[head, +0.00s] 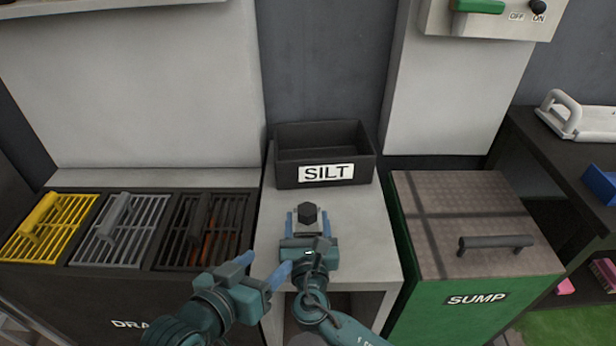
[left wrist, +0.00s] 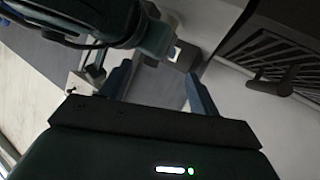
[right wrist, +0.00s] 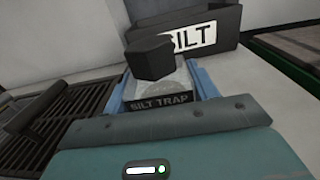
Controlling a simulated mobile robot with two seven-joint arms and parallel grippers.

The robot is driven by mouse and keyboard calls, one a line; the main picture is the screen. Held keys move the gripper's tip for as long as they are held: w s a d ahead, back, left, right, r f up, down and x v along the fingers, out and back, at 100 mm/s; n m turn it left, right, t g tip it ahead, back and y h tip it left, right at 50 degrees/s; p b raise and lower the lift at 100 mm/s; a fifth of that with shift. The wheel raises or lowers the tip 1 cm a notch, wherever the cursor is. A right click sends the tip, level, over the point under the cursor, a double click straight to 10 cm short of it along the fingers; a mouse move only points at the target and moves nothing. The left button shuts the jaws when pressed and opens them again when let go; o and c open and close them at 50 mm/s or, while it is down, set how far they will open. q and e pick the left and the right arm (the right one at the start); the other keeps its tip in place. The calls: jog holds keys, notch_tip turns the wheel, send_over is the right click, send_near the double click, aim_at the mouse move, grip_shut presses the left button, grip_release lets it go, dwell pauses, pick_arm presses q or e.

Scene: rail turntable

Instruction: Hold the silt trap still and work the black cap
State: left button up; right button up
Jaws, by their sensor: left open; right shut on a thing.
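The silt trap (head: 309,229) is a small grey-white block with a dark SILT TRAP label, shown in the right wrist view (right wrist: 160,104). It stands on the pale counter in front of the SILT bin. Its black faceted cap (head: 308,213) sits on top and also shows in the right wrist view (right wrist: 150,58). My right gripper (head: 308,221) is shut on the silt trap, one blue finger on each side. My left gripper (head: 262,265) is open and empty, lower left of the trap and apart from it.
The black SILT bin (head: 288,175) stands behind the trap. Yellow, grey and black drain grates (head: 122,232) lie at the left. The green SUMP box (head: 428,254) with a handled lid is at the right. My right forearm is close beside my left gripper.

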pick_arm(q)
jog(key=w+d+r+g+h, duration=0.1)
jog(key=w+d+r+g, duration=0.2)
jog(key=w+d+r, duration=0.45)
jog(key=n+g+y, duration=0.3)
jog(key=g+y, duration=0.3)
jog(key=y, duration=0.2)
send_near(307, 209)
jog(key=x, duration=0.8)
jog(key=shift+f, duration=0.4)
jog(key=shift+c, duration=0.4)
jog(key=c, duration=1)
jog(key=n, duration=0.3)
jog(key=shift+d+y, duration=0.15)
jog(key=shift+y, duration=0.15)
jog(key=n, duration=0.3)
jog(key=shift+w+n+y, duration=0.1)
jog(key=shift+n+y, duration=0.2)
jog(key=shift+y, duration=0.1)
